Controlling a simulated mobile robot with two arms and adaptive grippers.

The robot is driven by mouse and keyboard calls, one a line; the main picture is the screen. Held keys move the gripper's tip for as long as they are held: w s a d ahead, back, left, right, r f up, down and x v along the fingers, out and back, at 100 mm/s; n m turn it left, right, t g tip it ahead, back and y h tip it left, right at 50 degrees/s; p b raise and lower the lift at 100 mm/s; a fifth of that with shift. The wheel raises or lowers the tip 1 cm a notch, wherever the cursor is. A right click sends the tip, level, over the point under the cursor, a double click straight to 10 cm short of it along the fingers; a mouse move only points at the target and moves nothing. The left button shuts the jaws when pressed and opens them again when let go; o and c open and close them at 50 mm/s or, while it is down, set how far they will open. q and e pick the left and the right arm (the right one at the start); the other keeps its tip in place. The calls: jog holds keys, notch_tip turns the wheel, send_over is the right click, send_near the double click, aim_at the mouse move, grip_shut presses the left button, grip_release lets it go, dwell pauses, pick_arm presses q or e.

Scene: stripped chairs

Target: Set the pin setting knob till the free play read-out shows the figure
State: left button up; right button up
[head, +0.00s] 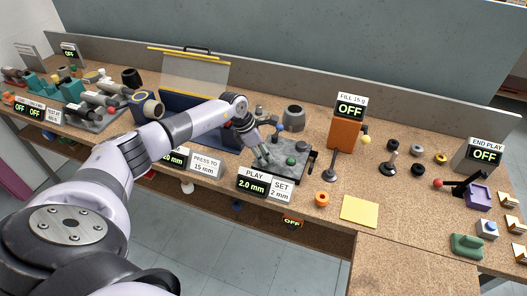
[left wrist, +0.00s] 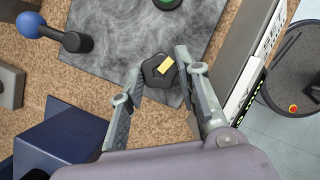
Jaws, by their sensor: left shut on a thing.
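The dark pin setting knob (left wrist: 152,74) with a yellow mark sits at the edge of a grey smeared plate (left wrist: 125,35) in the left wrist view. My left gripper (left wrist: 160,67) is shut on the knob, one finger on each side. In the head view my left gripper (head: 263,158) reaches down to the same plate (head: 297,151) and hides most of the knob. The free play read-out (head: 251,183) shows 2.0 mm. The card beside it (head: 282,190) says SET 2 mm. My right gripper is out of view.
An orange stand (head: 344,135) with an OFF display is to the right. A yellow sheet (head: 359,211) lies near the bench's front edge.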

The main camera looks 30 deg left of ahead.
pick_arm(q)
jog(key=n+t+y+p, duration=0.1)
jog(key=n+p, duration=0.1)
jog(key=n, duration=0.1)
jog(key=shift+d+r, duration=0.1)
jog(key=shift+r, duration=0.1)
jog(key=shift+d+n+y+p, duration=0.1)
jog(key=shift+n+y+p, duration=0.3)
jog(key=shift+n, duration=0.6)
jog(key=shift+f+n, duration=0.1)
jog(key=shift+n, duration=0.7)
jog(key=shift+d+n+y, duration=0.1)
jog(key=shift+n+y, duration=0.7)
jog(key=shift+n, duration=0.5)
jog(key=o, duration=1.2)
jog(key=shift+s, duration=0.1)
jog(key=shift+f, duration=0.1)
